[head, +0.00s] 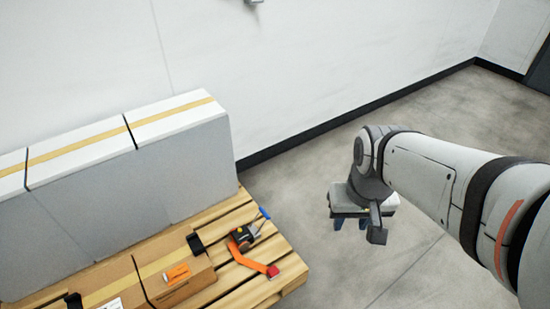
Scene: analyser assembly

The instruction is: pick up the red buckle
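The red buckle (272,271) lies on the wooden pallet (292,270) near its front right corner. It is at the end of an orange strap (247,262). The strap runs back to a dark ratchet-like piece (241,238) with a blue end. My gripper (364,224) hangs over the floor to the right of the pallet, apart from the buckle. Blue fingertips show below the gripper body, with a gap between them, and nothing is seen held in them.
Large grey-white boxes (185,170) with tan tape stand at the back of the pallet. A low cardboard box (180,282) with an orange item (177,273) on top is left of the strap. A black bracket (195,244) is beside it. The floor right of the pallet is clear.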

